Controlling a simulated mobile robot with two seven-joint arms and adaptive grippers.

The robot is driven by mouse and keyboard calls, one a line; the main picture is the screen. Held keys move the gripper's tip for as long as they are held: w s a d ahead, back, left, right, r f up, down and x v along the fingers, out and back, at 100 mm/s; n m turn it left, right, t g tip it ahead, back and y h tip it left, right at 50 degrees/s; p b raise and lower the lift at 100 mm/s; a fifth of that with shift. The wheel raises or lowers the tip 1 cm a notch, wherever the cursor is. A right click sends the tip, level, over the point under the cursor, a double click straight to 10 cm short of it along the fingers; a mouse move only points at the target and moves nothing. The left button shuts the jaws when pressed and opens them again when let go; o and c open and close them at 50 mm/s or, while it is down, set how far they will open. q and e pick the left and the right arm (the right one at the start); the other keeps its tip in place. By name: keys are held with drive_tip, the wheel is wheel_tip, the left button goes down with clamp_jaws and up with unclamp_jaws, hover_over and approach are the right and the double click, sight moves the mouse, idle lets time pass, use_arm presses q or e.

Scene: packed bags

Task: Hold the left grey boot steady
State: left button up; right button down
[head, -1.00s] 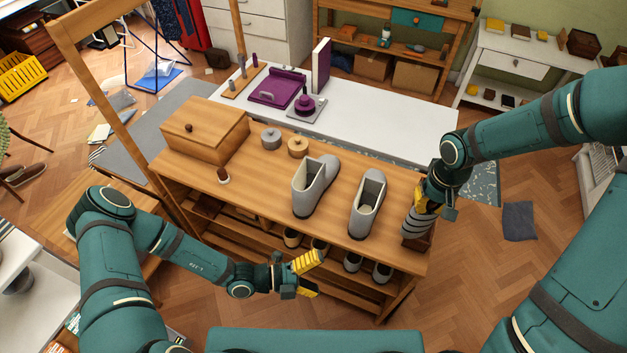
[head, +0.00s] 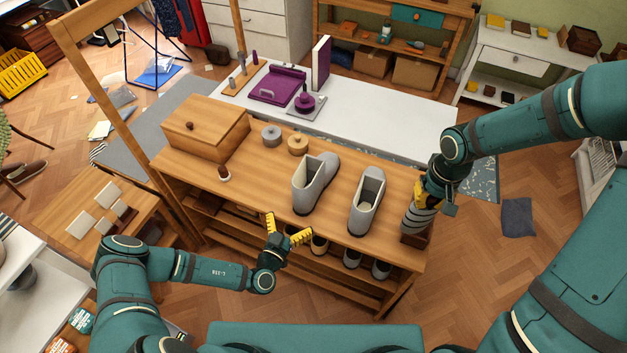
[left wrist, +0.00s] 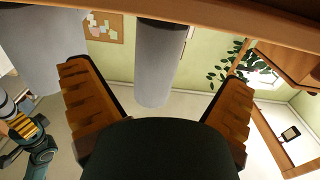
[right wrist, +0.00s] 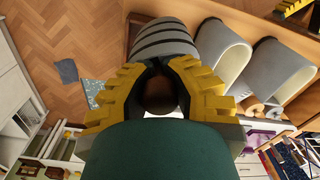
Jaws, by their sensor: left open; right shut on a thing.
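The left grey boot (head: 308,188) stands upright on the wooden bench top, its open shaft toward me. The right grey boot (head: 368,200) stands beside it. My left gripper (head: 289,229) is open and empty at the bench's front edge, short of the left boot. In the left wrist view, which looks upside down, the left boot (left wrist: 157,65) shows between the spread fingers, and the right boot (left wrist: 40,50) is at the left. My right gripper (head: 425,194) is shut on a grey banded thing (right wrist: 165,40) with a brown round end, at the bench's right end.
The bench (head: 265,185) also carries a wooden box (head: 205,128), two round tins (head: 298,143) and a small brown-topped item (head: 223,174). More shoes (head: 351,257) stand on the shelf below. A white table (head: 390,122) is behind.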

sight(299, 206)
use_arm(q)
drive_tip(key=shift+b+x, duration=0.7)
drive_tip(key=shift+x, duration=3.4)
use_arm(e)
drive_tip(key=shift+f, duration=0.7)
use_arm(q)
drive_tip(key=c, duration=1.2)
